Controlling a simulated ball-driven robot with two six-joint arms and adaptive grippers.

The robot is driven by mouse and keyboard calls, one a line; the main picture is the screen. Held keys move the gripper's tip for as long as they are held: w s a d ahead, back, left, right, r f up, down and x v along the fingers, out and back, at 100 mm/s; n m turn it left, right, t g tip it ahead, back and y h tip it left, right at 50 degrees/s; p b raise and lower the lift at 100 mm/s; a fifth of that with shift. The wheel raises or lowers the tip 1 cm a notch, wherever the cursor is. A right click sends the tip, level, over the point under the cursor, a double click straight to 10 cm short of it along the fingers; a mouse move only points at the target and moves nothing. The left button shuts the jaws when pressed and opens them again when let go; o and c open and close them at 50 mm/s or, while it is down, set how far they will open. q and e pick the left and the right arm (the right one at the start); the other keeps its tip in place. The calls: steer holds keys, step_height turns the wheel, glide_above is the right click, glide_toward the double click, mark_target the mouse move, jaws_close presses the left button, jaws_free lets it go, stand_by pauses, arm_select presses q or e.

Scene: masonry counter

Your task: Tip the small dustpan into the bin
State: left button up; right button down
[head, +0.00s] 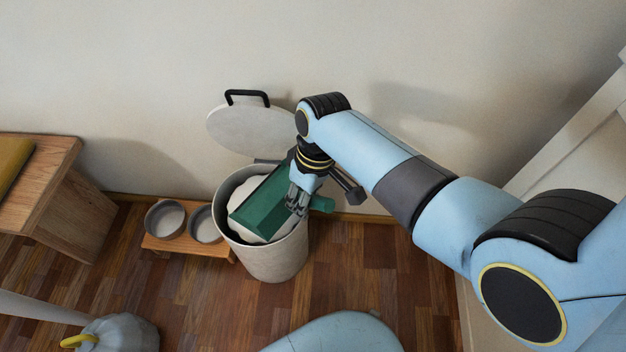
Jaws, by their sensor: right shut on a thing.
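The small green dustpan (265,205) is over the open mouth of the bin, its tray sloping toward the left. My right gripper (297,203) is shut on the dustpan near its handle, which sticks out to the right of the fingers. The bin (272,260) is a pale, round can with its lid (240,128) raised against the wall side. A white liner or filling shows inside the bin around the dustpan. I cannot tell whether anything lies in the dustpan. My left gripper is not in view.
A low wooden stand (160,243) with two grey bowls (165,219) is just left of the bin. A wooden bench (65,210) is at the far left. A tied grey bag (120,336) lies at the lower left. Wooden floor right of the bin is clear.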

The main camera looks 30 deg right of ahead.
mark_target(287, 193)
steer(key=shift+w+a+r+g+h, duration=0.3)
steer(key=shift+w+r+g, duration=0.15)
steer(key=shift+w, duration=0.2)
steer(key=shift+w+a+r+g+h, duration=0.25)
steer(key=shift+w+r+g, duration=0.2)
steer(key=shift+w, duration=0.15)
steer(key=shift+w+a+r+g+b, duration=0.2)
steer(key=shift+w+r+g+b, duration=0.15)
steer(key=shift+w+g+b, duration=0.2)
steer(key=shift+w+a+b, duration=0.15)
steer(key=shift+w+b, duration=0.1)
steer(key=shift+b, duration=0.1)
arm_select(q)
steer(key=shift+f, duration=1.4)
arm_select(e)
steer(key=shift+w+a+r+g+h, duration=0.15)
steer(key=shift+w+r+g+h, duration=0.15)
steer(key=shift+r+g, duration=0.2)
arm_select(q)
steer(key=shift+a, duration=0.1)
